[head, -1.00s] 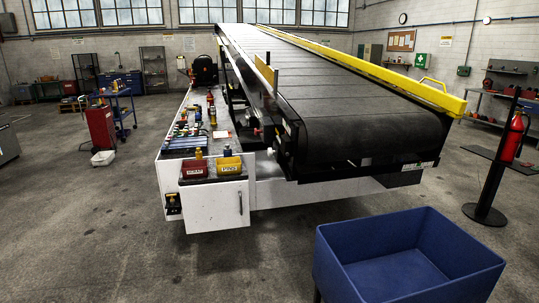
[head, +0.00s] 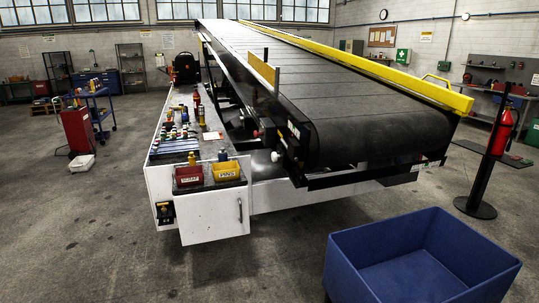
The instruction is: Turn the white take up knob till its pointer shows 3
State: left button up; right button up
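A small white knob (head: 275,157) shows on the near side of the belt loader, below the lower end of the black belt (head: 380,130). It is too small to make out a pointer or any numbers. Neither of my grippers shows in the head view.
The loader's white body (head: 215,215) carries a red bin (head: 188,177), a yellow bin (head: 226,171) and several bottles and tools. A blue open box (head: 345,270) stands at the front right. A post with a fire extinguisher (head: 503,130) stands right. Front-left floor is clear.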

aim_at(274, 156)
jog(key=i+j+z, duration=0.1)
jog(key=i+j, duration=0.45)
jog(key=j, duration=0.15)
jog(key=i+j+z, duration=0.25)
jog(key=i+j, duration=0.25)
jog(key=j, duration=0.2)
jog(key=i+j, duration=0.25)
jog(key=j, duration=0.15)
jog(key=i+j+z, duration=0.15)
jog(key=j, duration=0.25)
jog(key=i+j+z, duration=0.1)
jog(key=i+j, duration=0.2)
jog(key=j, duration=0.15)
